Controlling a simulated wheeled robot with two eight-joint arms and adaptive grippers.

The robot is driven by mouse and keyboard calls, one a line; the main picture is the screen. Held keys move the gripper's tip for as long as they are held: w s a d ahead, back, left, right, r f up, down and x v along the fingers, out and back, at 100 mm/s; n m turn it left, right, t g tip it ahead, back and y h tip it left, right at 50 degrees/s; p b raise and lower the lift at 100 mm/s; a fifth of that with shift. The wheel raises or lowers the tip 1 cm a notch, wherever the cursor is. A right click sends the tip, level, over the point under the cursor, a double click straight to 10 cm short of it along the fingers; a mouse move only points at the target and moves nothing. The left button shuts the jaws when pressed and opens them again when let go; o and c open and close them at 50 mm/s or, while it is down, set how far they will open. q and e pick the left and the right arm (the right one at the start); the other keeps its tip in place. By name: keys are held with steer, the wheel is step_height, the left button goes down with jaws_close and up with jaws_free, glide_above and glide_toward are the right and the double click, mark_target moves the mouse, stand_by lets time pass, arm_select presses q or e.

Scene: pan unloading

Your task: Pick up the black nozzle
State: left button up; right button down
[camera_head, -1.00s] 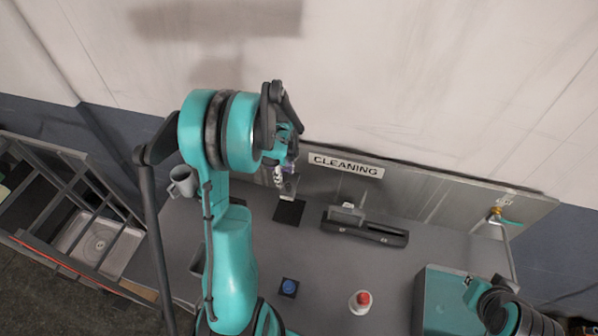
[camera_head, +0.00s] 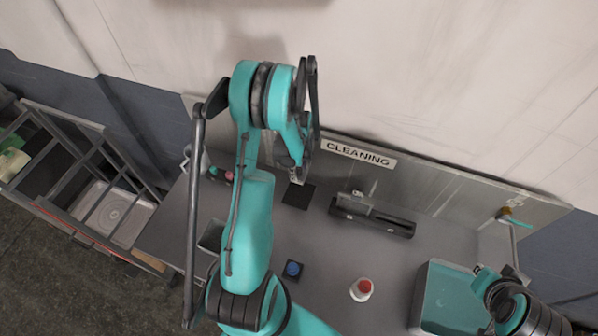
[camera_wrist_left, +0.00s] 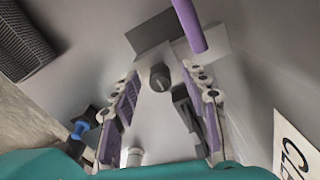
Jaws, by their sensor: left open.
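My left gripper (camera_head: 302,172) is above the back of the grey table, near a flat black square (camera_head: 298,195). In the left wrist view its two purple-padded fingers (camera_wrist_left: 161,72) are apart, with nothing clamped between them. A small round black piece (camera_wrist_left: 160,77) shows between the fingers, and a dark elongated piece (camera_wrist_left: 183,100) lies by the right finger. I cannot tell for sure which is the black nozzle; the arm hides that area in the head view. My right gripper (camera_head: 482,275) is at the teal box, its fingers unclear.
A black slotted holder (camera_head: 390,222) lies right of the square, below the CLEANING sign (camera_head: 358,154). A blue button (camera_head: 292,269) and a red-capped white bottle (camera_head: 361,289) stand nearer. A teal box (camera_head: 432,290) is at right. A purple rod (camera_wrist_left: 188,25) shows in the wrist view.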

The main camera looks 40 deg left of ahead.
arm_select(q)
jaws_close()
steer(key=shift+r, duration=0.1)
